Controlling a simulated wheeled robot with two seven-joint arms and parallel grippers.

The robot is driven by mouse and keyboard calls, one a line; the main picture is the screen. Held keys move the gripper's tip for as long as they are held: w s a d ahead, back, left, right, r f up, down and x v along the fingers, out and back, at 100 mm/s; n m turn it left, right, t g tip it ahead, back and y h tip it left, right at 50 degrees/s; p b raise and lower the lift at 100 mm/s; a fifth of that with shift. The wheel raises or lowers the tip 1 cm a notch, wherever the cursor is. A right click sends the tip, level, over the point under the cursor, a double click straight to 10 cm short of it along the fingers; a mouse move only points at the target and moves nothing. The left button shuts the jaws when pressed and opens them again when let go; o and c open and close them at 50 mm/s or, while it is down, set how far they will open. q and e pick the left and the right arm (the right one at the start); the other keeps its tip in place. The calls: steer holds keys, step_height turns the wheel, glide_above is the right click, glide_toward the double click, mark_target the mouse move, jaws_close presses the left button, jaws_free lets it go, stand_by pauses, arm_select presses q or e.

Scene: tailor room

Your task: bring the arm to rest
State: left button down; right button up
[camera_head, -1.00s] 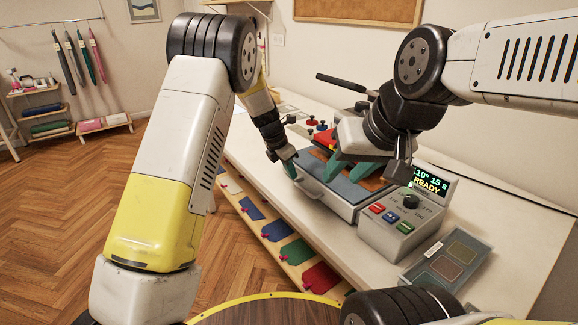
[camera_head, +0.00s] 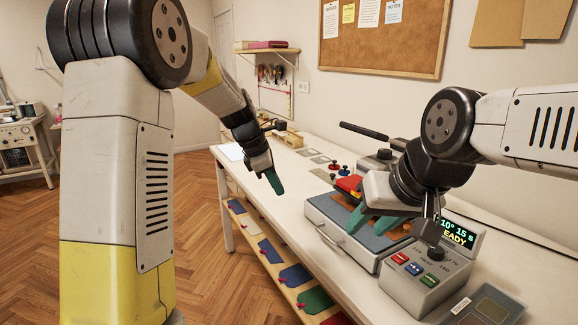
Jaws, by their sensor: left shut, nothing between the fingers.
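My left gripper (camera_head: 274,182), with teal fingers, is shut and empty. It appears raised, to the left of the heat press and apart from it. My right gripper (camera_head: 372,222) is over the press bed, with its two teal fingers spread apart. The grey heat press (camera_head: 325,232) has a blue-grey bed with a brown-orange piece (camera_head: 397,233) lying on it, partly hidden by the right gripper. I cannot tell whether the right fingers touch that piece.
The control box (camera_head: 405,285) with a lit display (camera_head: 458,234) stands at the press's near right. A swatch board (camera_head: 485,305) lies at the front of the white table (camera_head: 385,312). A shelf with coloured pieces (camera_head: 270,252) runs below. Open wooden floor (camera_head: 215,265) lies left.

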arm_select(q)
steer(key=s+a+r+m+t, duration=0.1)
steer(key=s+a+r+m, duration=0.35)
steer(key=s, duration=0.25)
steer(key=s+a+r+m+t, duration=0.1)
steer(key=s+a+r+m, duration=0.2)
steer(key=s+m, duration=0.3)
steer(key=s+a+m+y, duration=0.1)
steer(key=s+a+m, duration=0.1)
steer(key=s+m, duration=0.2)
steer(key=s+a+f+m+t+y, duration=0.1)
steer(key=s+m, duration=0.4)
steer(key=s, duration=0.5)
steer(key=shift+s+a+t, duration=0.3)
steer(key=shift+s+a, duration=0.05)
steer(key=shift+a, duration=0.15)
steer(key=shift+m, duration=0.25)
arm_select(e)
steer(key=shift+c, duration=0.5)
